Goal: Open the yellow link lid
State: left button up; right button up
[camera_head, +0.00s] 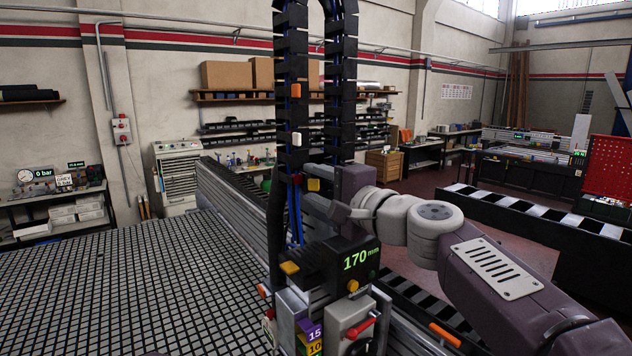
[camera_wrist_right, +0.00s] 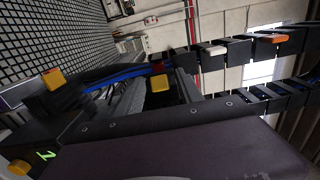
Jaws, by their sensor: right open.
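The yellow link lid (camera_head: 313,184) is a small yellow block low on the black cable chain (camera_head: 340,70), beside the blue hoses. It also shows near the middle of the right wrist view (camera_wrist_right: 159,95). It looks shut, though it is too small to be sure. My right gripper (camera_head: 338,200) is open, just right of the lid in the head view. Its fingertips are partly hidden and I cannot tell whether they touch the lid. My left gripper is not in view.
An orange lid (camera_head: 296,90) and a white lid (camera_head: 297,139) sit higher on the chain. The grid table (camera_head: 120,290) at left is clear.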

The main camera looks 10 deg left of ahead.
grip_shut()
jog(key=shift+w+d+n+g+y+p, duration=0.35)
jog(key=shift+n+g+y+p, duration=0.5)
jog(key=shift+n+g+p, duration=0.75)
jog(key=shift+w+d+n+g+y+p, duration=0.3)
jog(key=shift+n+g+y+p, duration=0.75)
jog(key=shift+g, duration=0.95)
jog(key=shift+w+d+n+g+y+p, duration=0.3)
jog(key=shift+n+g+y+p, duration=0.3)
jog(key=shift+n+g+p, duration=0.8)
jog(key=shift+f+m+g, duration=0.1)
jog(key=shift+m+g, duration=0.15)
jog(key=shift+g, duration=0.15)
grip_release()
jog(key=shift+s, duration=0.1)
